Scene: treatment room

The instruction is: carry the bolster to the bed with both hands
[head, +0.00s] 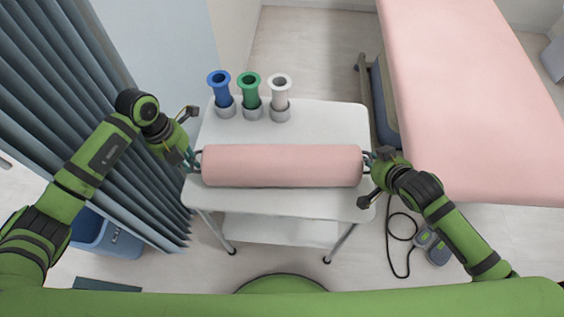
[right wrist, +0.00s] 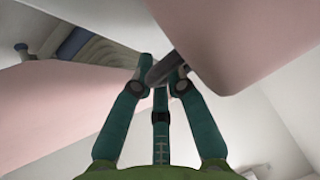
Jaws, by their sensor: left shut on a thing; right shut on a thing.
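The pink bolster (head: 281,166) lies crosswise over the white cart (head: 330,121), with a dark loop handle at each end. In the head view I cannot tell whether it touches the cart top. My left gripper (head: 192,157) is shut on the handle at its left end. My right gripper (head: 370,161) is shut on the handle at its right end. In the right wrist view the fingers (right wrist: 160,80) close around the dark handle (right wrist: 163,68), beside the bolster's pink end (right wrist: 235,40). The bed (head: 470,90) has a pink top and stands at the right.
Blue (head: 221,90), green (head: 250,92) and white (head: 280,94) holders stand at the back of the cart. A pleated curtain (head: 100,120) hangs at the left, near a blue bin (head: 105,238). A grey hand control with a cable (head: 432,246) lies at the lower right.

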